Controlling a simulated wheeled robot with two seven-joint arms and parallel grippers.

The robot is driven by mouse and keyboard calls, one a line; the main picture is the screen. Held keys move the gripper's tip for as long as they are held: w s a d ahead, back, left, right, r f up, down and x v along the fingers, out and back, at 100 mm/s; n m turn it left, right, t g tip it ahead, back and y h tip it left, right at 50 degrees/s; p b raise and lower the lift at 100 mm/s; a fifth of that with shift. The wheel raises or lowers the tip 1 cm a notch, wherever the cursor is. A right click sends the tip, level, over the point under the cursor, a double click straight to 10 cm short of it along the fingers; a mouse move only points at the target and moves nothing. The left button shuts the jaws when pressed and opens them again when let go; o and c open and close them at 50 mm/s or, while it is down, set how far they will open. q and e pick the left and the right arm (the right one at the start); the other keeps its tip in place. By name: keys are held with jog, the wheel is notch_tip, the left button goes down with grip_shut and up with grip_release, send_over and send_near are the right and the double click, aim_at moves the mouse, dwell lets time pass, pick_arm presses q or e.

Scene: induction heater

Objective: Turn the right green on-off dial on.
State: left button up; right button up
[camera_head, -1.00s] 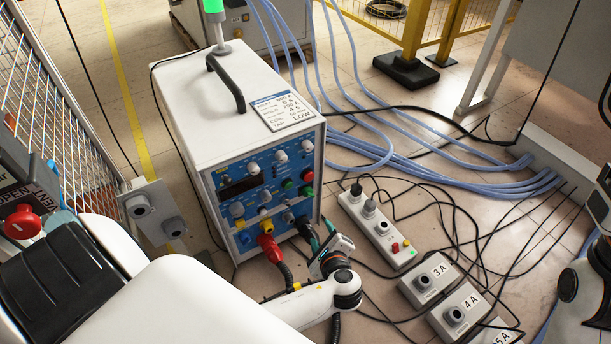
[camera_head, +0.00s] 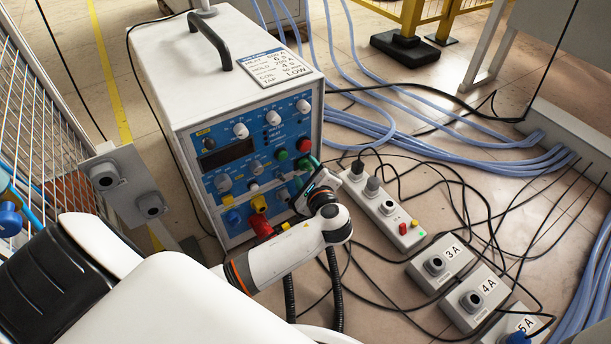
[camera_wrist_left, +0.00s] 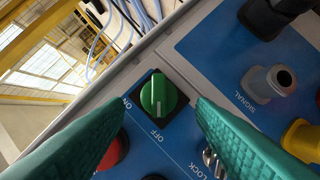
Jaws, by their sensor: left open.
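The green dial (camera_wrist_left: 158,94) sits on a square black base on the blue panel in the left wrist view. Its white pointer line faces the "OFF" label; "ON" is printed to its left. My left gripper (camera_wrist_left: 158,106) is open, with one teal fingertip on each side of the dial and apparently a small gap to each. In the head view, my left gripper (camera_head: 302,175) is at the right side of the heater's front panel (camera_head: 222,152) and hides part of it, so the dial is hard to make out there. My right gripper is not in view.
A red button (camera_head: 304,145) and a green button (camera_head: 282,154) are close to the gripper. A power strip (camera_head: 385,212) and cables lie right of the heater (camera_head: 170,58).

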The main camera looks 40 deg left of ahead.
pick_arm(q)
jog(key=shift+x, duration=0.75)
